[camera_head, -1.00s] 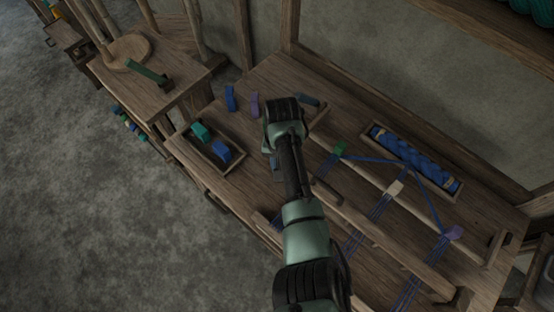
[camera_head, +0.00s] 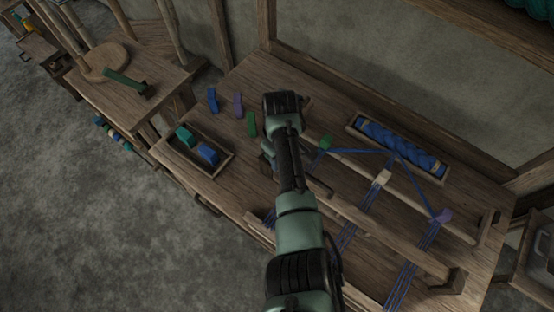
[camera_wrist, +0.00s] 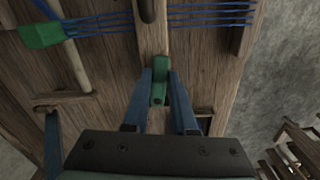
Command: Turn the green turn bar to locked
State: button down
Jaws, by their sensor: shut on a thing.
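The green turn bar (camera_wrist: 159,82) is a small green bar at a wooden beam in the wrist view. My gripper (camera_wrist: 160,88) has its two blue fingers on either side of it and is shut on it. The bar's long side runs roughly along the beam. In the head view my gripper (camera_head: 268,152) is over the bench, mostly covered by my arm, and the bar cannot be made out there. Whether it stands at locked cannot be told.
A green block (camera_head: 326,142) and purple block (camera_head: 444,215) guide blue threads right of my arm. A tray of blue yarn (camera_head: 402,147) lies behind them. An open box (camera_head: 222,167) with blocks stands left, near a loose green block (camera_head: 251,124).

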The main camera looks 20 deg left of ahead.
jog(key=shift+w+r+n, duration=0.15)
jog(key=shift+w+n, duration=0.15)
jog(key=shift+n, duration=0.2)
jog(key=c, duration=0.7)
grip_release()
jog(key=shift+s, duration=0.1)
notch_tip(320, 180, up, 13)
jog(key=shift+f+b, duration=0.1)
jog(key=shift+b, duration=0.45)
